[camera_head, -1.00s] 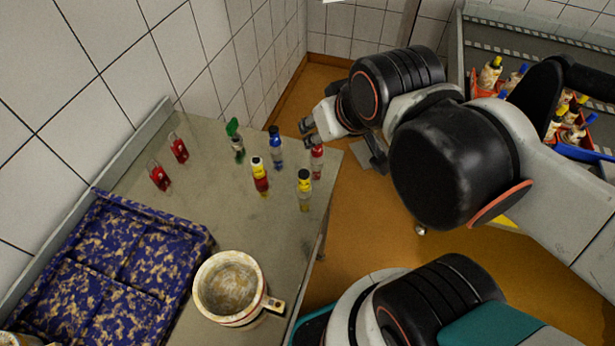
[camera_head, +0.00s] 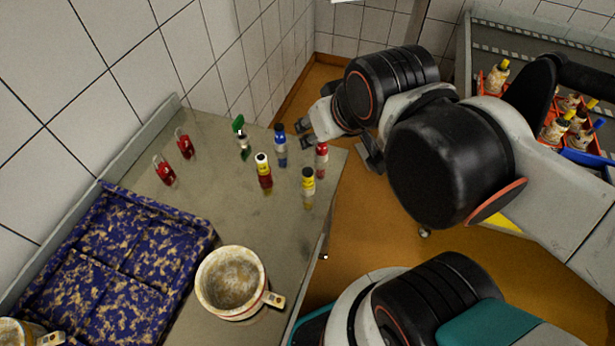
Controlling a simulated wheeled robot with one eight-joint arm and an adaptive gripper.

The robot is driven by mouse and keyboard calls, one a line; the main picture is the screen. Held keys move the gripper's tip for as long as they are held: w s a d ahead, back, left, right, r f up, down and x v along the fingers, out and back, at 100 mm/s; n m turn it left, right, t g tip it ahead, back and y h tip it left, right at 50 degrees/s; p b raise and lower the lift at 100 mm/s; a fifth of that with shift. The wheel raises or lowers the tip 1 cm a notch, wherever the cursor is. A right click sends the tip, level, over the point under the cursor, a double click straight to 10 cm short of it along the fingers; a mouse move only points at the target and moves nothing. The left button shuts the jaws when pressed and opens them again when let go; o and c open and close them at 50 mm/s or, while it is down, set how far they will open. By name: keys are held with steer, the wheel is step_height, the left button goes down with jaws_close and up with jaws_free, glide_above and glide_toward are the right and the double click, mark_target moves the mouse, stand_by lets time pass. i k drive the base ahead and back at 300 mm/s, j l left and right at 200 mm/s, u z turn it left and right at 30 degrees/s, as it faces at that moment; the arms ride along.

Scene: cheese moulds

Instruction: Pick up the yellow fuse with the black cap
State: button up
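A small bottle-like fuse (camera_head: 308,190) with a yellow body and a dark cap stands upright near the right edge of the grey table (camera_head: 225,205). My gripper (camera_head: 305,135) is beyond it, near the table's far right corner. Its two fingers look apart, with nothing seen between them. It is close to a red fuse (camera_head: 321,160) and a blue-capped fuse (camera_head: 280,148), and apart from the yellow one. Whether it touches the red fuse I cannot tell.
A stained mug (camera_head: 210,300) and a blotchy blue tray (camera_head: 110,255) are nearer. Fuse bins (camera_head: 585,158) are at right.

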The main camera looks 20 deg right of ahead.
mark_target(308, 182)
steer(key=k+j, duration=0.15)
steer(key=k, duration=0.2)
steer(key=k+j, duration=0.15)
steer(key=k, duration=0.25)
steer(key=k+j, duration=0.15)
steer(key=k, duration=0.2)
steer(key=k+z, duration=0.1)
steer(key=z, duration=0.35)
steer(key=k+z, duration=0.1)
steer(key=z, duration=0.3)
steer(key=k+z, duration=0.1)
steer(key=z, duration=0.35)
